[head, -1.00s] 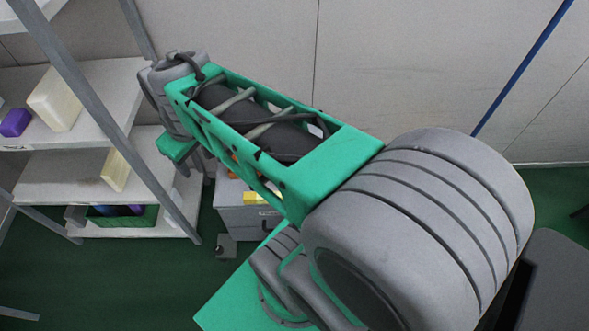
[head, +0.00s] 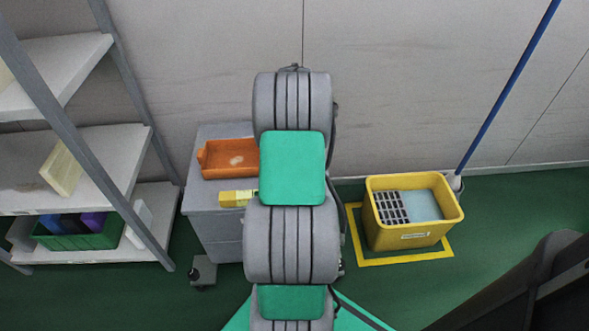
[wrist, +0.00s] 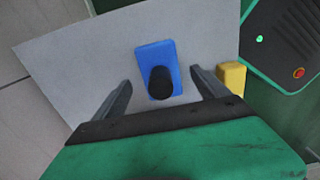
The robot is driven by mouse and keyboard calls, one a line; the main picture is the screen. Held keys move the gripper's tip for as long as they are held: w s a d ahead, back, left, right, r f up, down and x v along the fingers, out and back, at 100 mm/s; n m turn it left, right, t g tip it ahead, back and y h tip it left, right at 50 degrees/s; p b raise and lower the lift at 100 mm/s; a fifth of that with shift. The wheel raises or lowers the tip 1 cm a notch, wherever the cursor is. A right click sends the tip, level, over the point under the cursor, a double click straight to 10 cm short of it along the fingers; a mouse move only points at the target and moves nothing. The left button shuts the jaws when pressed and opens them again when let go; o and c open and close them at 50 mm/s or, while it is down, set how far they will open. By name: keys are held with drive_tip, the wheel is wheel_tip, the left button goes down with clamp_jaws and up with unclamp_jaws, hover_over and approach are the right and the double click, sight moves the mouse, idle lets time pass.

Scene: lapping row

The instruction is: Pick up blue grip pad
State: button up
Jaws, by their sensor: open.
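The blue grip pad (wrist: 153,54) shows in the wrist view, a flat blue rectangle with a round black knob (wrist: 161,82) on it. It lies on a grey top surface (wrist: 85,70). My gripper (wrist: 160,80) is open, with one finger on each side of the pad in the picture and a gap on both sides. Nothing is held. How high the fingers are above the pad I cannot tell. In the head view my arm hides the gripper, and the pad does not show.
In the head view a grey cabinet (head: 215,220) carries an orange tray (head: 228,158) and a yellow block (head: 237,198). A yellow block also shows right of my fingers (wrist: 231,77). A yellow bucket (head: 412,235) stands right on the floor, shelves (head: 90,185) left.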

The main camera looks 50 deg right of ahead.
wheel_tip(320, 180, down, 3)
drive_tip(key=shift+f+b, duration=0.1)
drive_tip(key=shift+b, duration=0.25)
drive_tip(key=shift+c, duration=0.6)
drive_tip(key=c, duration=1.4)
drive_tip(key=r, duration=0.1)
drive_tip(key=r+p, duration=0.1)
drive_tip(key=r, duration=0.1)
drive_tip(key=r+p, duration=0.1)
drive_tip(key=shift+a+r, duration=0.3)
drive_tip(key=s+a+r+p, duration=0.4)
drive_tip(key=a+r, duration=0.4)
drive_tip(key=a, duration=0.4)
drive_tip(key=shift+s+a+r, duration=0.25)
drive_tip(key=shift+a+r, duration=0.05)
drive_tip(key=shift+a, duration=0.1)
